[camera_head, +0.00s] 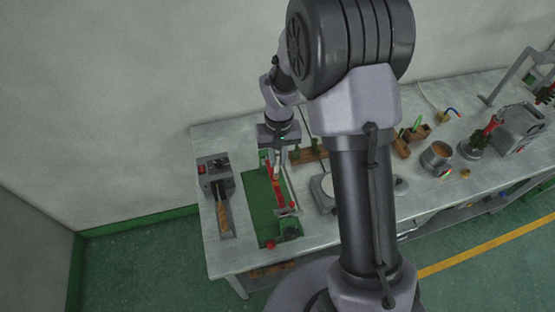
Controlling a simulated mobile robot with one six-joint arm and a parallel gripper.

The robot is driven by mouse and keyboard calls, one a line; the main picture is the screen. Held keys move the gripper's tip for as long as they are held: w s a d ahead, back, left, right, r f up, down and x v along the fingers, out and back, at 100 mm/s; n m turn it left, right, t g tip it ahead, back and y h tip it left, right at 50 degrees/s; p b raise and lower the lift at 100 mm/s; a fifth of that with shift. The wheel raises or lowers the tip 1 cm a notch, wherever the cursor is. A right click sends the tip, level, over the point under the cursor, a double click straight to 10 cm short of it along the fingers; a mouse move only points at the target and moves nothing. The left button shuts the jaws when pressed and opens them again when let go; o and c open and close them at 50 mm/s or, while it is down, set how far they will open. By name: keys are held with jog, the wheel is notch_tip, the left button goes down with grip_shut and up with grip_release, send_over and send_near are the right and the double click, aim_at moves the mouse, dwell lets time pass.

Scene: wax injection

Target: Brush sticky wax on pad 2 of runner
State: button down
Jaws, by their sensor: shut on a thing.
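The red wax runner (278,192) lies lengthwise in a holder on a green mat (258,208) at the left end of the bench. My gripper (277,166) is directly over the far part of the runner, pointing down. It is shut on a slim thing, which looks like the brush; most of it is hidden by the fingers. Its tip is close to the runner, but I cannot tell whether it touches. The separate pads on the runner are too small to tell apart.
A grey machine (216,177) with a slot stands left of the mat. My arm hides the bench's middle. A pot of brown wax (436,156) and a red-handled tool (491,127) stand on the right.

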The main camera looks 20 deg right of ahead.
jog(key=shift+r, duration=0.7)
notch_tip(320, 180, up, 3)
jog(key=p, duration=0.2)
jog(key=shift+r+p, duration=0.1)
jog(key=shift+p, duration=0.25)
jog(key=shift+f, duration=0.2)
